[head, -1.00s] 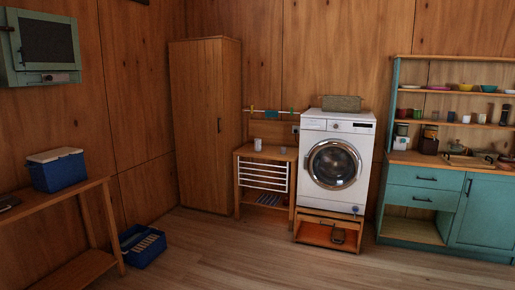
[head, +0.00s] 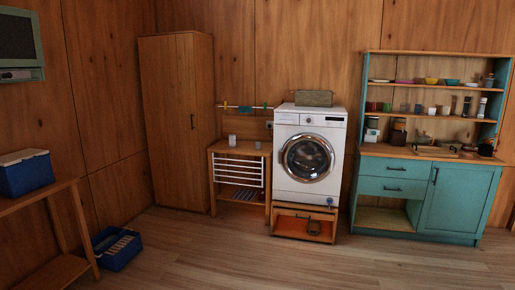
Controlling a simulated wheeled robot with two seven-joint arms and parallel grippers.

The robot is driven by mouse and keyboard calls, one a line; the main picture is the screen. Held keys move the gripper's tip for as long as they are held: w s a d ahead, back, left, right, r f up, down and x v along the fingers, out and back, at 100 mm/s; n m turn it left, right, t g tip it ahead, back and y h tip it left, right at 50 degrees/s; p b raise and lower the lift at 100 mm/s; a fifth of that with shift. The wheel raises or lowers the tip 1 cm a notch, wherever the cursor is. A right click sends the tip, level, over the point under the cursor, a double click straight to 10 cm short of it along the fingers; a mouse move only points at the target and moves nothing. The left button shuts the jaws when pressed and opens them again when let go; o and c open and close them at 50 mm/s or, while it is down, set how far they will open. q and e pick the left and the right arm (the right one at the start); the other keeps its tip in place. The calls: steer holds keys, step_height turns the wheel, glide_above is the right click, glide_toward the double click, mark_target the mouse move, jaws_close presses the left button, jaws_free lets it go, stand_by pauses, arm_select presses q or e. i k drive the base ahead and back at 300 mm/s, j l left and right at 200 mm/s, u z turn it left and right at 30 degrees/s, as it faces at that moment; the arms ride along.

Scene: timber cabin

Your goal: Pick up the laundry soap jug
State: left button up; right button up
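I cannot make out a laundry soap jug for certain. A small whitish container (head: 232,140) stands on the wooden side table (head: 222,149) left of the washing machine (head: 308,158). A small dark brownish item (head: 314,228) sits in the open wooden compartment (head: 290,227) under the machine, and a small blue item (head: 329,201) shows at the machine's lower front. All are too small to identify. Neither of my grippers is in view.
A teal cabinet (head: 462,202) with shelves of dishes and jars stands at right. A tall wooden wardrobe (head: 170,120) stands at back left. A blue cooler (head: 25,174) is on a left bench, with a blue crate (head: 117,249) on the floor. The middle floor is clear.

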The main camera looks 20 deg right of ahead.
mark_target(233, 137)
steer(key=i+z, duration=0.25)
steer(key=i, duration=4.9)
steer(key=i+z, duration=0.15)
steer(key=i, duration=0.3)
steer(key=i+j+z, duration=0.2)
steer(key=i, duration=0.2)
steer(key=i+j+z, duration=0.15)
steer(key=i, duration=0.25)
steer(key=i+j+z, duration=0.15)
steer(key=i, duration=0.3)
steer(key=i+j+z, duration=0.55)
steer(key=i, duration=0.1)
